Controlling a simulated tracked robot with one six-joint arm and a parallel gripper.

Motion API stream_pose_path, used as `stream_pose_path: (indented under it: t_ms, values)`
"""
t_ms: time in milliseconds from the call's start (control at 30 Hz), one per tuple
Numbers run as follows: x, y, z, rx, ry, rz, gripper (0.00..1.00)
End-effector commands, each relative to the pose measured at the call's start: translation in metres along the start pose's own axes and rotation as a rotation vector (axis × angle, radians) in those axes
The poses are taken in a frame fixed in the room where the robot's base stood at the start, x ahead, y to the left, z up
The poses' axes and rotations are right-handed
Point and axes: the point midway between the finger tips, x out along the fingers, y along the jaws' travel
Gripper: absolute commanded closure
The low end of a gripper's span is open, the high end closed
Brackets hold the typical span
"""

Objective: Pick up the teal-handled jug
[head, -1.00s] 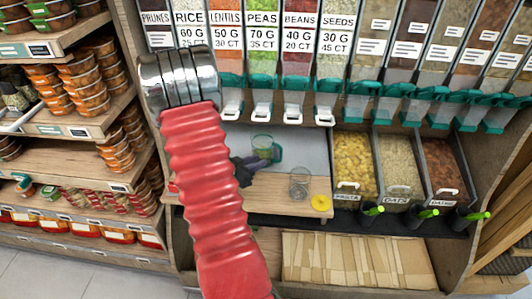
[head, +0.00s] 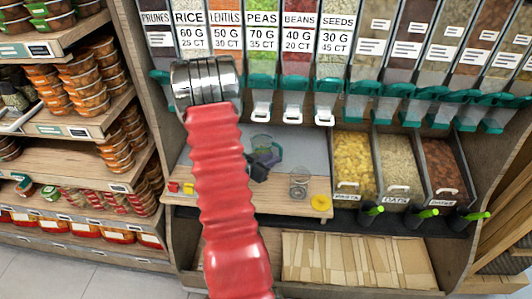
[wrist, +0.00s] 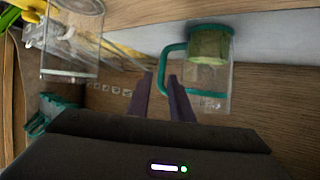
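The clear jug with a teal handle (wrist: 210,75) stands in the upper right of the wrist view, with something green at its rim end. In the head view the jug (head: 262,142) is on the counter, partly hidden by my gripper. My gripper (wrist: 161,78) has two dark fingers with a gap between them. The fingertips are close to the teal handle. I cannot tell whether the handle lies between them or whether they touch it. In the head view my gripper (head: 265,160) is small and partly behind my red arm.
A clear glass (head: 299,181) and a yellow object (head: 320,203) stand right of the jug on the wooden board (head: 280,204). Small red and yellow items (head: 181,187) are at its left. Dispensers with teal spouts (head: 328,100) hang above. Bins of food (head: 397,165) are on the right.

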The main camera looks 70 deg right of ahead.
Motion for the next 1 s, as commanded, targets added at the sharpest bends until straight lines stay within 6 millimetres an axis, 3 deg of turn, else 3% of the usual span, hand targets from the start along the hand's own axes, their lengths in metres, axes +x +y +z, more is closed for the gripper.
stream_pose_path:
  t_ms: [167,567,1000]
  values:
    - [0.018,0.001,0.001,0.0,-0.001,0.001,0.8]
    - [0.021,0.0,0.0,0.0,-0.001,0.001,0.8]
    - [0.069,-0.002,-0.001,0.0,-0.001,0.002,0.8]
